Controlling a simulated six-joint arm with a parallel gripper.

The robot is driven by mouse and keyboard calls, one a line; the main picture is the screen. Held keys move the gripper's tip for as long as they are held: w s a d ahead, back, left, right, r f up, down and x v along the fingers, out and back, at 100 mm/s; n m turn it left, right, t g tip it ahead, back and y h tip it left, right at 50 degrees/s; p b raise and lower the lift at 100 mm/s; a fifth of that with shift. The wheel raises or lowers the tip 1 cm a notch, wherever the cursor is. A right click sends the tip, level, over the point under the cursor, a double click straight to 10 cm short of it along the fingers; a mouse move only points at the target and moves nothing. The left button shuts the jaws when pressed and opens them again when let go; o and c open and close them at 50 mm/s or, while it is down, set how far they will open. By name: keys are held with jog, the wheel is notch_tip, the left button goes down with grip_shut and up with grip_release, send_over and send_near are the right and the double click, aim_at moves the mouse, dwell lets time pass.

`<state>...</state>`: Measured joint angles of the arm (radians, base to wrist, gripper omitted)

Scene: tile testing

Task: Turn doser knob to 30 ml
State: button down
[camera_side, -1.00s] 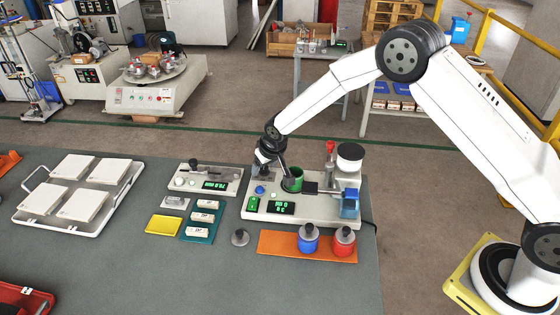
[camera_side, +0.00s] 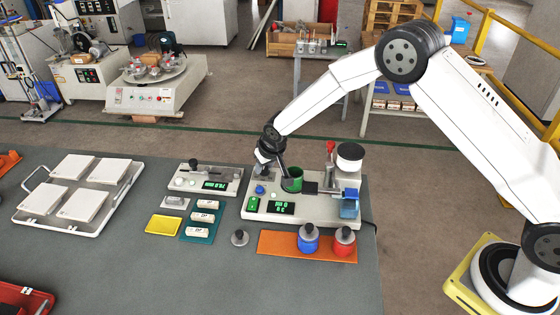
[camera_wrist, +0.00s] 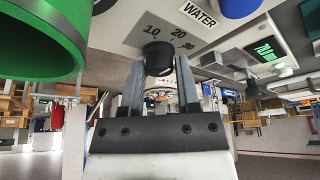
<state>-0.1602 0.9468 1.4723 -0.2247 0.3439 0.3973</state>
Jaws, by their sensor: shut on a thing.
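In the wrist view, the black doser knob (camera_wrist: 158,52) sits on a light panel beside printed marks 10, 20 and 30 and a WATER label (camera_wrist: 199,12). My gripper (camera_wrist: 160,66) has its two grey fingers closed on either side of the knob. Any pointer on the knob cannot be made out. In the side view, the doser station (camera_side: 257,212) is a pale unit with a green display (camera_side: 281,207), too small to read surely. My gripper (camera_side: 266,165) is at its back left, and the knob is hidden there.
A green cup (camera_side: 292,182) stands close beside my gripper and fills the upper left of the wrist view. A blue jar (camera_side: 308,242) and a red jar (camera_side: 343,243) stand on an orange mat (camera_side: 272,244). A second instrument (camera_side: 177,184) is just left.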

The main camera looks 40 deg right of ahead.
jog(key=shift+m, duration=0.3)
jog(key=shift+a+m+h, duration=0.1)
jog(key=shift+m+h, duration=0.7)
jog(key=shift+m, duration=0.9)
jog(key=shift+m+g+h, duration=0.35)
jog(key=shift+m, duration=0.8)
jog(key=shift+m+g+h, duration=0.35)
jog(key=shift+m, duration=0.8)
jog(key=shift+c, duration=1.6)
grip_release()
jog(key=shift+r, duration=0.1)
jog(key=v, duration=0.7)
jog(key=shift+r, duration=0.25)
